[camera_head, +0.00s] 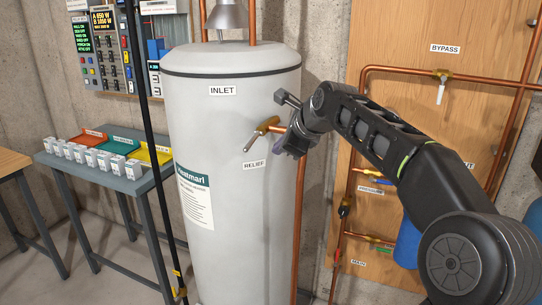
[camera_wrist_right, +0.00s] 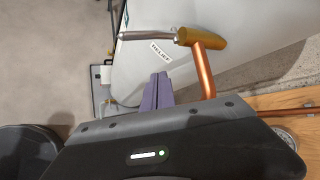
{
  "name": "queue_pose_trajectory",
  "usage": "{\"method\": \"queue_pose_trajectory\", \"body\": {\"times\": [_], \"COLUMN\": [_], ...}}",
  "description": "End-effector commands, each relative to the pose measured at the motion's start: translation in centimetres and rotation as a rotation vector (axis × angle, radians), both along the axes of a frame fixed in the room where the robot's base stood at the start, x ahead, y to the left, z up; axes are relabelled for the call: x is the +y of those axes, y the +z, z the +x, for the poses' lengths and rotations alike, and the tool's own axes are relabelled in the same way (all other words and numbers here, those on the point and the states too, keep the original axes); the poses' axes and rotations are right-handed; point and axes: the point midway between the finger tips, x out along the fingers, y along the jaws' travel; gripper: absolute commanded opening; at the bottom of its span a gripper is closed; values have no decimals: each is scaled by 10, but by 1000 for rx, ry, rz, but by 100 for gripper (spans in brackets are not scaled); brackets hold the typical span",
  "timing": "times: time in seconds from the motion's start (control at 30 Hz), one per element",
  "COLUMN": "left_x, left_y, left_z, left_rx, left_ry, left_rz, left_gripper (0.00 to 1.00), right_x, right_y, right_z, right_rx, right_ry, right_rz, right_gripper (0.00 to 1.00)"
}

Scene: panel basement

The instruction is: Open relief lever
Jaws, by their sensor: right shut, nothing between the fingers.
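The relief lever (camera_head: 253,141) is a silver handle on a brass valve (camera_head: 267,125) on the side of the white tank, above the RELIEF label (camera_head: 255,165). It slants down and to the left from the valve in the head view. In the right wrist view the lever (camera_wrist_right: 147,35) lies across the top, left of the brass valve body (camera_wrist_right: 203,36). My right gripper (camera_head: 283,147) is just right of the valve in the head view. Its purple fingers (camera_wrist_right: 158,88) are shut and empty, apart from the lever. My left gripper is out of view.
The tank (camera_head: 225,75) fills the middle. A copper pipe (camera_head: 299,215) runs down from the valve side. A wooden board (camera_head: 425,75) with a BYPASS valve (camera_head: 441,88) stands behind my right arm. A grey table (camera_head: 110,172) with trays is at left.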

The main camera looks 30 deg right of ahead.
Motion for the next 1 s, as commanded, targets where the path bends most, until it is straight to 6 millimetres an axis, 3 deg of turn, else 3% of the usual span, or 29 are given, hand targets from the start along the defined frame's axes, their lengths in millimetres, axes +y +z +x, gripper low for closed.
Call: {"method": "queue_pose_trajectory", "body": {"times": [0.3, 1.0], "left_x": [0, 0], "left_y": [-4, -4], "left_z": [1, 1], "left_rx": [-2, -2], "left_ry": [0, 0], "left_rz": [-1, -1], "left_gripper": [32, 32], "right_x": [-9, -10], "right_y": [40, 45], "right_z": [-32, -36], "right_rx": [0, 2], "right_ry": [0, 4], "right_rz": [0, -4], "right_gripper": [0, 0]}}
